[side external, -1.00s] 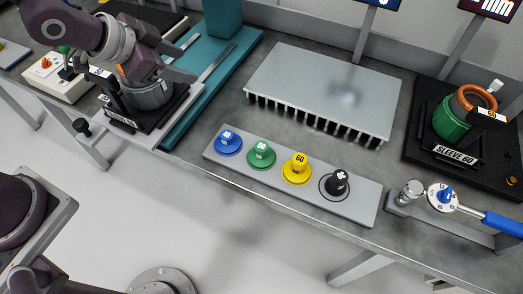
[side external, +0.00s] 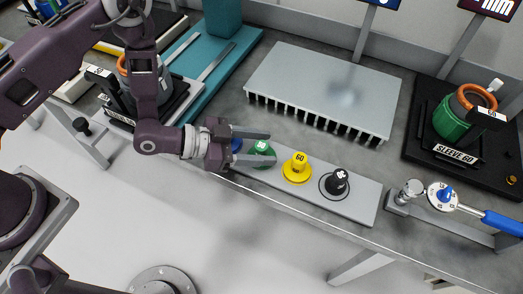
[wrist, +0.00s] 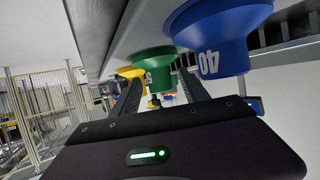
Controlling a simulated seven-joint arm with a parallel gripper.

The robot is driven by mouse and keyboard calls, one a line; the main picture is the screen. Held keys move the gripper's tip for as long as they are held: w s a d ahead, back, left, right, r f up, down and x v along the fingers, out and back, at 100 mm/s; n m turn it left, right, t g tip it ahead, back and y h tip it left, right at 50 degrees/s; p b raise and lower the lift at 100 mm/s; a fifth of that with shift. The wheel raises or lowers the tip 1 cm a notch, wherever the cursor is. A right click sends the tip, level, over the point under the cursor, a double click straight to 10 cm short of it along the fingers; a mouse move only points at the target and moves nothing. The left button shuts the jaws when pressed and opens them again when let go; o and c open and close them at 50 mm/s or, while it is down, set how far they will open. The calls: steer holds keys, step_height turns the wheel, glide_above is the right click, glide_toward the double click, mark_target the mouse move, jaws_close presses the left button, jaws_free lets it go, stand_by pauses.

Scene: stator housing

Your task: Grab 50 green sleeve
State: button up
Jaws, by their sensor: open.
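The green sleeve (side external: 262,149) stands on the grey sleeve rack (side external: 352,202), between the blue and yellow sleeves. My gripper (side external: 256,147) is open at the left end of the rack, its two fingers pointing right, around or beside the green sleeve. In the wrist view the green sleeve (wrist: 151,64) shows near the fingertips, between or just above the open fingers (wrist: 158,92). I cannot tell whether the fingers touch it. The blue sleeve (wrist: 222,38), marked 40, is closer to the wrist camera and mostly hidden behind my gripper in the side view.
The yellow sleeve (side external: 297,168), marked 60, and a black sleeve (side external: 336,182) stand further right on the rack. A finned silver block (side external: 325,90) lies behind.

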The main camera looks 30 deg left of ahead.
jaws_close()
steer(key=shift+r, duration=0.1)
stand_by(0.3)
